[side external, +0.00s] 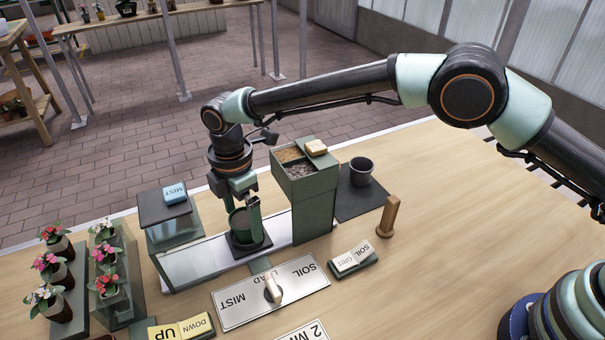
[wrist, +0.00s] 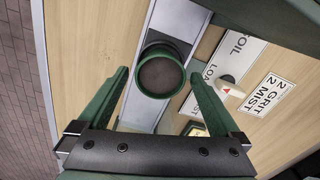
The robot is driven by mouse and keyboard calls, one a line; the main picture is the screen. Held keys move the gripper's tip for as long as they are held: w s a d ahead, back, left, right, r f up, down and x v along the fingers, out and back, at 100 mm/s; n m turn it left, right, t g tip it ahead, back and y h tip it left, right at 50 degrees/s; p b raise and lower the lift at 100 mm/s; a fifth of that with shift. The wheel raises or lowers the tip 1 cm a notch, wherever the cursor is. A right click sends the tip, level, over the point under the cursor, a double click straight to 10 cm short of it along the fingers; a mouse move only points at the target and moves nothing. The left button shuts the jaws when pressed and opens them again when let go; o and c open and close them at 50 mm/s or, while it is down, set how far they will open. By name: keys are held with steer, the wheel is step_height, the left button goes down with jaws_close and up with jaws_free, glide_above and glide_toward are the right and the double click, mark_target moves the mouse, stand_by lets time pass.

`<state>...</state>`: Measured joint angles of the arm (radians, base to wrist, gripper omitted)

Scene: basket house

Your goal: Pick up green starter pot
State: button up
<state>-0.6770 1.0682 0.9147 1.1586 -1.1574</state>
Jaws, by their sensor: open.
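In the wrist view the pot (wrist: 160,76) shows as a round green rim with dark brown contents. My gripper (side external: 243,208) is open, with its fingers lowered around the pot in the side view. In the wrist view the two green fingers of my gripper (wrist: 162,88) stand on either side of the pot, with visible gaps.
The two-part soil hopper (side external: 310,195) stands close right of the pot, and the mist box (side external: 172,222) stands left. A SOIL/LOAD/MIST panel (side external: 245,305) with a lever is in front. A dark pot (side external: 361,171) sits behind right. Flowering plants (side external: 52,267) stand at left.

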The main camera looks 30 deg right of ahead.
step_height(320, 180, down, 2)
steer(key=c, duration=1.3)
steer(key=shift+r, duration=0.1)
